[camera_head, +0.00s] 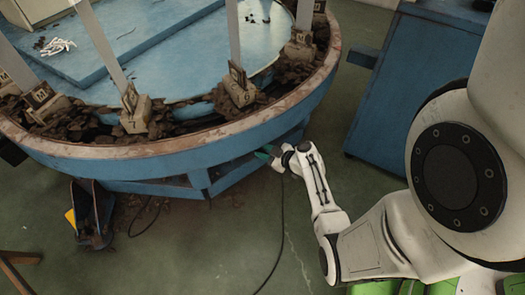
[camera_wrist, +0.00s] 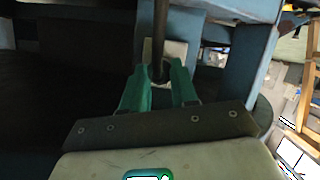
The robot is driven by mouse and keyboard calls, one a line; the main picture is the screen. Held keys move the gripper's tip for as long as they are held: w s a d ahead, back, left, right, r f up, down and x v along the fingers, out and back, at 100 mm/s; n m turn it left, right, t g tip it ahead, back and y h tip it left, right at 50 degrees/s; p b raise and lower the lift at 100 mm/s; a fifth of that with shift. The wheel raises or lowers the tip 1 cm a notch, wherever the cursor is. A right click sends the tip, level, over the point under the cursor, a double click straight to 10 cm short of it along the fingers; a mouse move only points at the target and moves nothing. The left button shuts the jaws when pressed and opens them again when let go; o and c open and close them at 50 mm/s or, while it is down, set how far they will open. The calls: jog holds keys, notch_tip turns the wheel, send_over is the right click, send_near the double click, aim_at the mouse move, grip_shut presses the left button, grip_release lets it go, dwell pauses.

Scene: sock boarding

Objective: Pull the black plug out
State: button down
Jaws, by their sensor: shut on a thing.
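The black plug (camera_wrist: 158,72) shows in the wrist view between the green fingertips of my gripper (camera_wrist: 160,75), which is shut on it. A dark cord (camera_wrist: 160,28) runs from the plug to the top of that view. A pale socket plate (camera_wrist: 178,50) lies just behind the plug. I cannot tell whether the plug's pins are in the plate. In the head view my gripper (camera_head: 266,154) reaches under the rim of the round blue machine (camera_head: 190,158), where the plug is hidden. The black cord (camera_head: 282,225) hangs from there to the floor.
Blue frame bars (camera_head: 215,180) stand close to my gripper under the machine. A dustpan-like bin (camera_head: 88,215) stands on the floor at left, near another black cord (camera_head: 150,215). A blue cabinet (camera_head: 400,100) stands at right. The green floor (camera_head: 225,255) in front is mostly clear.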

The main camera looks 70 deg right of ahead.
jog(key=shift+s+a, duration=0.25)
jog(key=shift+s, duration=0.85)
jog(key=s+a+b, duration=0.2)
jog(key=s, duration=0.7)
jog(key=s+a+b, duration=0.2)
jog(key=s+b, duration=0.1)
jog(key=s, duration=0.7)
jog(key=shift+s+a, duration=0.15)
jog(key=shift+a, duration=0.2)
